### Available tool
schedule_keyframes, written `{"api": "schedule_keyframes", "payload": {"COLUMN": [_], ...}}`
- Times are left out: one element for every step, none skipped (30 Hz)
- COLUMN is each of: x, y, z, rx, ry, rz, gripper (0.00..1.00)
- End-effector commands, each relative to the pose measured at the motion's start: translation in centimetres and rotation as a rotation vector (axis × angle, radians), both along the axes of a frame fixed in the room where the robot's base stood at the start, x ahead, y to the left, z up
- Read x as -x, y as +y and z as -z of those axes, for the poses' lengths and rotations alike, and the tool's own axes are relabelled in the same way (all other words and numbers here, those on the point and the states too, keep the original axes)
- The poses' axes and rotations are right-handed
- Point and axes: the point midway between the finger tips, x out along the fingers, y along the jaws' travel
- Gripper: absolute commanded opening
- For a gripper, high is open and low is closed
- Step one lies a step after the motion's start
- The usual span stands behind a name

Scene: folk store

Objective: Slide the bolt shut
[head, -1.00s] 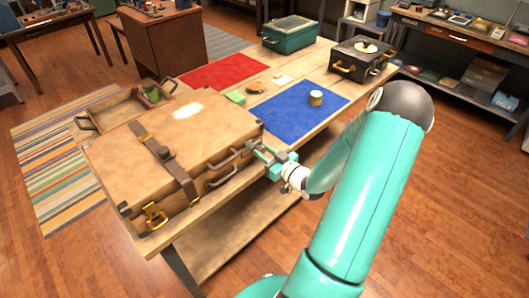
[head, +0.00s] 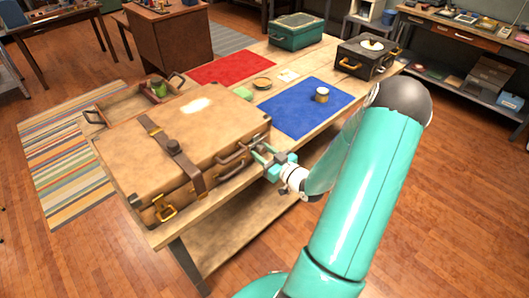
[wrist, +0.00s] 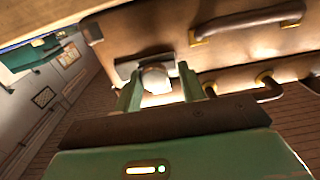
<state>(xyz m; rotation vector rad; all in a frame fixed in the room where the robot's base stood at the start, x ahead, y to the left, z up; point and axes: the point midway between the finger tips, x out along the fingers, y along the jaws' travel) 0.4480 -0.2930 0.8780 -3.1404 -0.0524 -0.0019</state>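A large tan suitcase (head: 215,125) lies on the wooden table, with a dark strap, brass clasps and handles. In the wrist view, a dark plate (wrist: 128,68) with a pale rounded knob (wrist: 155,78) is on the suitcase side; it looks like the bolt. My gripper (head: 261,154) is at the suitcase's near right corner. In the wrist view my gripper (wrist: 160,90) has its green fingers apart, one on each side of the knob, with gaps visible. Whether either finger touches it is unclear. In the head view the bolt is too small to make out.
Brown handles (wrist: 250,28) stick out from the suitcase side close to my fingers. A blue mat (head: 300,108) with a small cup (head: 321,94), a red mat (head: 232,67), a green case (head: 297,31) and a black box (head: 365,57) are further along the table (head: 225,192).

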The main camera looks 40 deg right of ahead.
Motion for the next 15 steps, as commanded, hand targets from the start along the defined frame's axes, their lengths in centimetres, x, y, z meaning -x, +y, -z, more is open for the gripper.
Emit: {"api": "schedule_keyframes", "payload": {"x": [0.0,0.0,0.0,0.0,0.0,0.0,0.0,0.0,0.0,0.1,0.2,0.4,0.7,1.0,1.5], "y": [0.0,0.0,-0.1,-0.1,-0.1,-0.1,-0.2,-0.2,-0.2,-0.2,-0.2,-0.2,-0.2,-0.2,-0.3], "z": [0.0,0.0,0.0,0.0,0.0,0.0,0.0,0.0,0.0,0.0,0.0,0.0,0.1,0.1,0.0], "rx": [0.000,0.000,0.000,0.000,0.000,0.001,0.001,0.001,0.001,0.001,0.001,0.001,0.001,0.001,0.002], "ry": [0.000,0.000,0.000,0.000,0.000,0.000,0.000,0.000,0.000,0.001,0.001,0.002,0.002,0.002,0.001], "rz": [-0.001,-0.001,0.000,0.001,0.001,0.002,0.002,0.003,0.003,0.003,0.004,0.004,0.005,0.005,0.005], "gripper": [0.49,0.50,0.50,0.50,0.50,0.50,0.50,0.50,0.50,0.50,0.50,0.50,0.50,0.50,0.50]}}
